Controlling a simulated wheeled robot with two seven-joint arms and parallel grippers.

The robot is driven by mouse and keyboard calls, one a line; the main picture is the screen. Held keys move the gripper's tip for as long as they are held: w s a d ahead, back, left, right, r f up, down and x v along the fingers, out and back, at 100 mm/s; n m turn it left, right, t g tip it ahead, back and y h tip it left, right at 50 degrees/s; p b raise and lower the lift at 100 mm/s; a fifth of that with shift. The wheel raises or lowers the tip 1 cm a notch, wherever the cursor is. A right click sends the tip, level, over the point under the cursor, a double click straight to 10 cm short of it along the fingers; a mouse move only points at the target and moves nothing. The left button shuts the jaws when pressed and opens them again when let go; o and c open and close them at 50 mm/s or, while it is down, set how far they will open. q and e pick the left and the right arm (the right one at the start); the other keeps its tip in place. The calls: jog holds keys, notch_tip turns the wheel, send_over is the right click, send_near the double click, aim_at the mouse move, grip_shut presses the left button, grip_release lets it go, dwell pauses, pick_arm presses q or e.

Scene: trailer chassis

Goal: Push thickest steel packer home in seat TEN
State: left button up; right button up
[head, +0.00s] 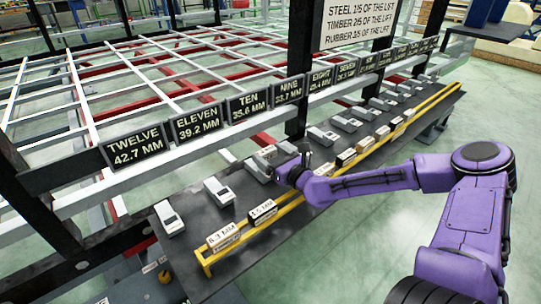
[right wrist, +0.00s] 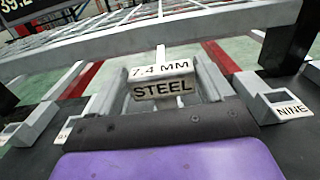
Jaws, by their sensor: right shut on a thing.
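The steel packer (right wrist: 160,80), a pale block marked 7.4 MM STEEL, is in my right gripper (head: 283,168), which is shut on it. In the head view the packer (head: 267,152) shows just beyond my gripper. My left gripper is not in view.
Grey seats, such as one under ELEVEN (head: 219,191) and one under TWELVE (head: 168,217), line the dark bench (head: 190,257). A yellow rack (head: 290,203) along the front edge holds several packers, including 6.3 MM (head: 223,238). The white chassis rail (right wrist: 230,28) runs behind the seats.

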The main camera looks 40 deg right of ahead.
aim_at(269, 161)
jog(key=shift+f+b, duration=1.4)
jog(key=shift+f, duration=0.1)
jog(key=shift+r, duration=0.25)
jog(key=shift+r+p, duration=1.85)
jog(key=shift+p, duration=0.1)
jog(key=shift+f+b, duration=0.2)
jog(key=shift+b, duration=0.15)
jog(key=shift+f+b, duration=0.3)
jog(key=shift+f, duration=0.05)
jog(key=shift+f+b, duration=1.55)
jog(key=o, duration=1.2)
